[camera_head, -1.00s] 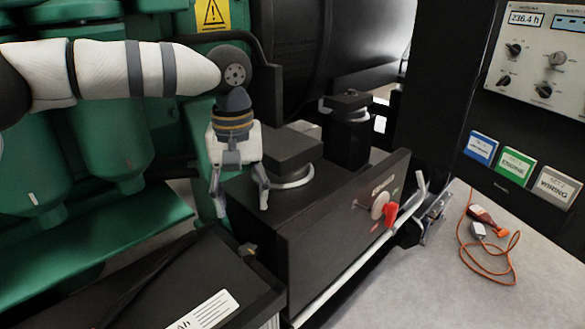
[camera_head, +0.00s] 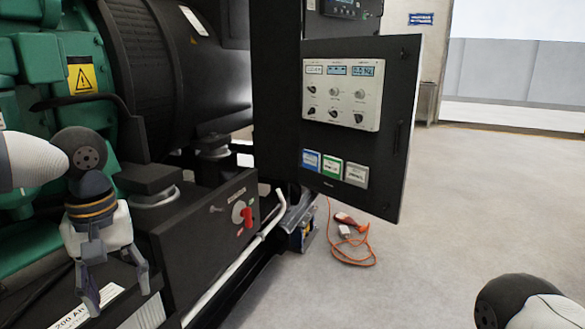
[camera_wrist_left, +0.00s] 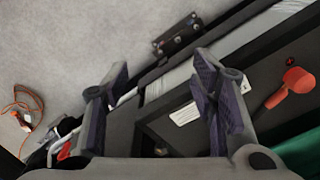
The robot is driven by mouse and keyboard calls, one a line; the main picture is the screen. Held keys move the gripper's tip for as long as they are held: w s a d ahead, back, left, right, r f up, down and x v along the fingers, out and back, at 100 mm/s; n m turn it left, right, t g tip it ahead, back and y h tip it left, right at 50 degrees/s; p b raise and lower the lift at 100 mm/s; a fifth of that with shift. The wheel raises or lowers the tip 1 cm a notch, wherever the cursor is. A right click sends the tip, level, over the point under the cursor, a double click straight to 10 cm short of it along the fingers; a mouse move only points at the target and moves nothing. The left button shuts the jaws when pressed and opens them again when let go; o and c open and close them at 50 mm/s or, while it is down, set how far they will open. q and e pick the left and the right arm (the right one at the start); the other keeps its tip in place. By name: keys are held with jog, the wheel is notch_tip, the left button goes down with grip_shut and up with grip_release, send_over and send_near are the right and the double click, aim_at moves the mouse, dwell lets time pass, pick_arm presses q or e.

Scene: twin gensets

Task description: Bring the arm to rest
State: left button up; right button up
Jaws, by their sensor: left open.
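My left gripper (camera_head: 118,298) is open and empty at the lower left of the head view. It points down in front of the black battery (camera_head: 150,313) and left of the black box with the red rotary switch (camera_head: 247,216). My left arm (camera_head: 30,162) comes in from the left edge. In the left wrist view the fingers of the open gripper (camera_wrist_left: 160,68) are spread, with nothing between them. A pale arm part of mine (camera_head: 530,300) shows at the lower right of the head view; the right gripper is not seen.
The green genset (camera_head: 45,60) with a warning sign fills the left. A black cabinet door (camera_head: 390,140) with a control panel stands open at centre right. An orange cord (camera_head: 355,255) lies on the floor. Free floor (camera_head: 480,200) spreads right. A red-handled item (camera_wrist_left: 293,85) shows in the wrist view.

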pick_arm(q)
jog(key=s+d+f+m+t+y, duration=0.15)
jog(key=s+f, duration=0.25)
jog(key=f, duration=0.8)
jog(key=s+f+m+t+y, duration=0.25)
jog(key=s+f, duration=0.25)
jog(key=f, duration=0.7)
jog(key=s+d+f+g+h, duration=0.1)
jog(key=s+g, duration=0.1)
jog(key=s, duration=0.7)
jog(key=s+d+f+m+g+h+p, duration=0.1)
jog(key=s+g, duration=0.1)
jog(key=s, duration=0.8)
jog(key=s+d+f+g+h, duration=0.1)
jog(key=s+g+h, duration=0.1)
jog(key=s, duration=0.8)
jog(key=shift+s+d+f+m+g, duration=0.2)
jog(key=shift+d+f+m+g, duration=0.1)
jog(key=shift+f+m, duration=0.1)
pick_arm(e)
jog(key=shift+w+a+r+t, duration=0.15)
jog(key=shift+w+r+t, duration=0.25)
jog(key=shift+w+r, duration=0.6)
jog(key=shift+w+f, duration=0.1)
